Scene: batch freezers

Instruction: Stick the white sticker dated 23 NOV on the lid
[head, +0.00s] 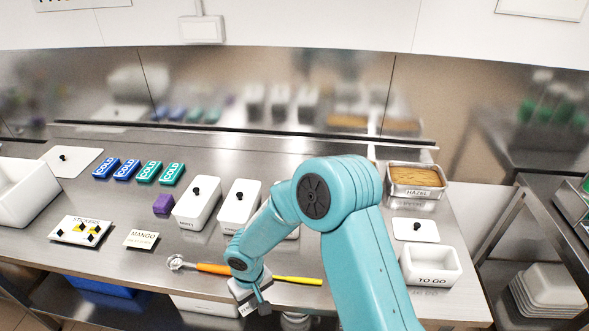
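A white board labelled STICKERS (80,231) lies at the front left of the steel counter, with small white, yellow and black pieces on it. The date 23 NOV is too small to read. White lids with black knobs show: one flat at the back left (75,161), one flat at the right (416,230). Two white tubs wear lids in the middle, the left tub (197,205) and the right tub (239,207). Which lid is meant I cannot tell. My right gripper (257,303) points down near the front edge, right of the board; its fingertips are unclear. My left gripper is out of view.
A MANGO card (141,239), an orange-handled scoop (212,268) and a yellow-handled tool (298,280) lie at the front. Blue and green COLD blocks (147,171) and a purple block (163,204) stand behind. A TO GO tub (430,266) and HAZEL pan (415,190) stand right.

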